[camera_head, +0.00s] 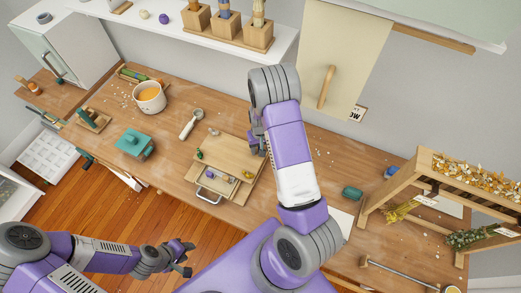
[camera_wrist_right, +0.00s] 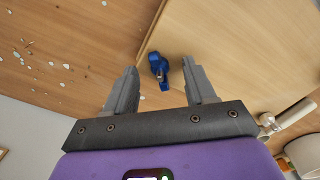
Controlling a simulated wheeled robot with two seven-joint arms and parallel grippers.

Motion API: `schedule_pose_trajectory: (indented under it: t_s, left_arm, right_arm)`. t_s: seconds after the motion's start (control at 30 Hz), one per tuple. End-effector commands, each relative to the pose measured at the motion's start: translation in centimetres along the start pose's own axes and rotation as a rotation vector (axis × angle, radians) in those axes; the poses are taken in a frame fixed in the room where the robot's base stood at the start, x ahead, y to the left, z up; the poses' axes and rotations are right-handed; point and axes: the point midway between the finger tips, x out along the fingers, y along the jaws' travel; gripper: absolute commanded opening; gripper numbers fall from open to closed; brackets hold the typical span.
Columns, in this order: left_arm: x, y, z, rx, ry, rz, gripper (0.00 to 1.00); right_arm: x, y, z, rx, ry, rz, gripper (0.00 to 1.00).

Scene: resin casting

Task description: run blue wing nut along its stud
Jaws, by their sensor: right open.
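The blue wing nut (camera_wrist_right: 158,66) sits on its stud near the edge of a pale wooden board (camera_wrist_right: 225,50) in the right wrist view. My right gripper (camera_wrist_right: 161,84) is open, with one finger on each side of the nut's line; the nut lies just beyond the fingertips, not gripped. In the head view the wooden board (camera_head: 226,155) lies on the bench, and my right arm covers its right side; I cannot make out the blue nut there. My left gripper (camera_head: 184,258) is open and empty, off the bench over the floor.
A green nut-like part (camera_head: 200,154) is at the board's left edge. A shallow tray (camera_head: 211,194) with small coloured parts sits in front. Bench left of the board is partly clear.

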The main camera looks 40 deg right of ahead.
Motion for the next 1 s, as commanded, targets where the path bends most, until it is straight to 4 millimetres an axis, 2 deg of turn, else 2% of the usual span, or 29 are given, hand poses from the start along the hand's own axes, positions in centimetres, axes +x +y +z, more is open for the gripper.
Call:
schedule_pose_trajectory:
  t_s: [0.13, 0.23, 0.5, 0.63, 1.0]
  left_arm:
    - [0.0, 0.0, 0.0, 0.0, 0.0, 0.0, 0.39]
    - [-0.1, 0.0, 0.0, 0.0, 0.0, 0.0, 0.39]
    - [-0.3, 0.1, 0.0, 0.0, 0.0, 0.0, 0.39]
    - [-0.4, 0.2, 0.0, 0.0, 0.0, 0.0, 0.39]
    - [-0.4, 0.2, 0.0, 0.0, 0.0, 0.0, 0.39]
  right_arm:
    - [-0.1, 0.0, 0.0, -0.001, 0.001, 0.0, 0.55]
    - [-1.0, 0.0, -0.1, -0.002, 0.002, -0.001, 0.55]
    - [-5.5, -0.1, -0.1, -0.001, 0.004, -0.001, 0.55]
    - [-7.0, 0.0, 0.0, -0.001, 0.002, -0.001, 0.55]
    - [-7.6, 0.0, 0.0, 0.0, -0.001, 0.0, 0.55]
